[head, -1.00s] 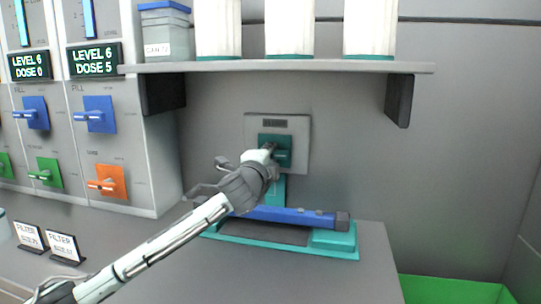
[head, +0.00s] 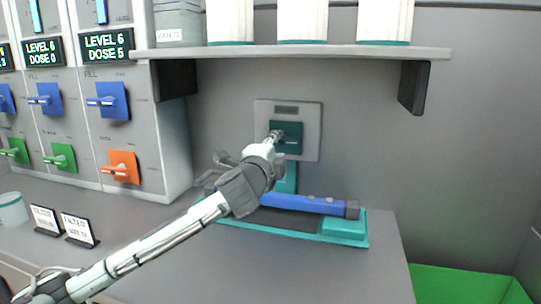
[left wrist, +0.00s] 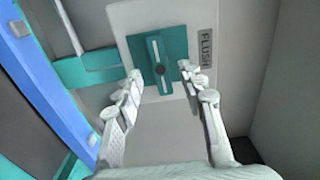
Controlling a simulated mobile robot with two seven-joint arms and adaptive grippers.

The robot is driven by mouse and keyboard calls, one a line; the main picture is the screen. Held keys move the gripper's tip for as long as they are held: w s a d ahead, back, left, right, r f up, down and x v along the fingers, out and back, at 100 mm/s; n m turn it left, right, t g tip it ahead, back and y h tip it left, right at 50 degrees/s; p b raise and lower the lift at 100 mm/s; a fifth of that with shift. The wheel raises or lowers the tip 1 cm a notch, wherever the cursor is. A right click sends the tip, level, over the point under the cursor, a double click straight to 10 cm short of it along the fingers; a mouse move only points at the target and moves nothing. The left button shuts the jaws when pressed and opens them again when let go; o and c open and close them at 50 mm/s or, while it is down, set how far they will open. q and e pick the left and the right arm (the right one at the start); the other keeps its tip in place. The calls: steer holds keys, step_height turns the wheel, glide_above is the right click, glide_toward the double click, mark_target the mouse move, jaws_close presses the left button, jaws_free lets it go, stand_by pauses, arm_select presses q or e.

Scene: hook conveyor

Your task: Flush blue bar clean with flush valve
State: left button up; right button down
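The flush valve is a teal square (head: 292,132) on a grey wall plate (head: 312,118). In the left wrist view its narrow handle (left wrist: 158,62) lies across the teal square beside the label FLUSH. My left gripper (head: 274,137) is at the valve in the head view. In the left wrist view its fingers (left wrist: 163,78) are open, apart on either side of the handle's near end. I cannot tell whether they touch it. The blue bar (head: 310,204) lies in a teal holder (head: 345,230) below the valve, partly hidden by my arm. My right gripper is not in view.
A shelf (head: 300,51) with white cylinders overhangs the valve. Dispensers with blue, green and orange valves (head: 121,166) stand at left. Small signs (head: 79,229) stand on the counter. A green bin (head: 460,285) is at lower right.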

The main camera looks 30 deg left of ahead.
arm_select(q)
steer(key=v, duration=0.6)
steer(key=shift+s, duration=0.4)
steer(key=shift+d, duration=0.1)
steer(key=shift+f, duration=0.1)
